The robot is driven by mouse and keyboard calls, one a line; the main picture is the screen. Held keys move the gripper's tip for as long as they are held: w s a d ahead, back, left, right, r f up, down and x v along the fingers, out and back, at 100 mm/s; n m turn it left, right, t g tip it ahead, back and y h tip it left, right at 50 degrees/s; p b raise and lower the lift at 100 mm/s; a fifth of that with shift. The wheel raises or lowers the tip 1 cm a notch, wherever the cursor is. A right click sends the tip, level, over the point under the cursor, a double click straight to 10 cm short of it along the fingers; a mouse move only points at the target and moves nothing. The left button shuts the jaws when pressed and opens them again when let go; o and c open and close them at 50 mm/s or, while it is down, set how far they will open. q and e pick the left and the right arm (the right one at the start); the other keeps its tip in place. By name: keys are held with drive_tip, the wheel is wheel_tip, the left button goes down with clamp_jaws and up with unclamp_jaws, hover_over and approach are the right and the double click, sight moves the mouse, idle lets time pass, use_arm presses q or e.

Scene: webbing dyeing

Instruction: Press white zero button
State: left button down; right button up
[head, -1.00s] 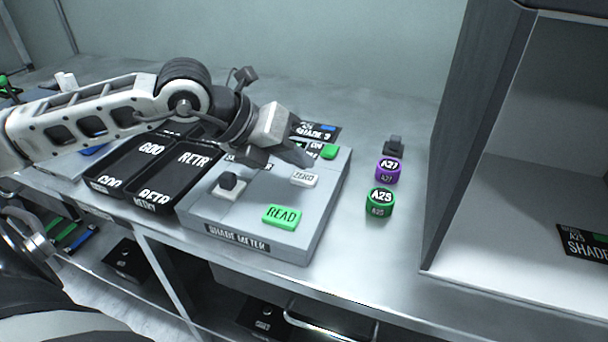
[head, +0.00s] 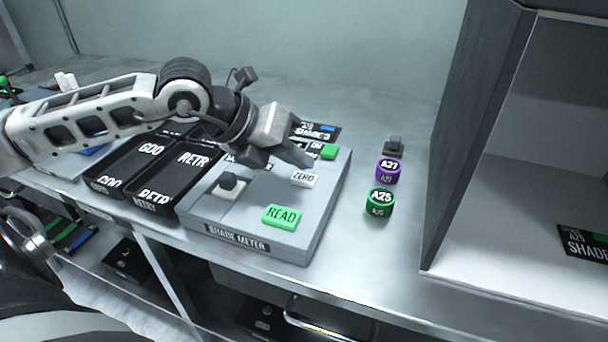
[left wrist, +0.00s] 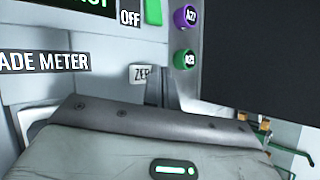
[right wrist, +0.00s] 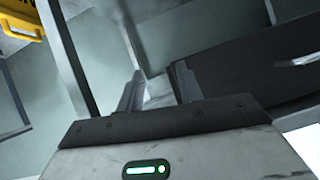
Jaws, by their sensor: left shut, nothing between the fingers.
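The white ZERO button (head: 305,178) is on the right part of the grey shade meter (head: 235,215). My left gripper (head: 308,162) is shut and empty, its fingertips just above and behind the button in the head view. In the left wrist view the button (left wrist: 140,73) shows just left of the shut fingertips (left wrist: 160,80). I cannot tell whether they touch it. My right gripper (right wrist: 158,88) shows only in the right wrist view, open with nothing seen between its fingers.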

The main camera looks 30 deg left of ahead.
sight(297, 179)
use_arm(q)
drive_tip(key=shift+f, duration=0.1)
idle(0.3)
drive_tip(key=shift+f+b, duration=0.35)
drive_tip(key=shift+b, duration=0.4)
drive_tip(key=shift+f+b, duration=0.45)
drive_tip(key=shift+b, duration=0.2)
idle(0.4)
drive_tip(key=shift+r, duration=0.1)
drive_tip(key=shift+r+p, duration=0.45)
drive_tip(key=shift+r, duration=0.35)
wheel_tip(297, 179, up, 5)
drive_tip(key=p, duration=0.3)
drive_tip(key=shift+p, duration=0.35)
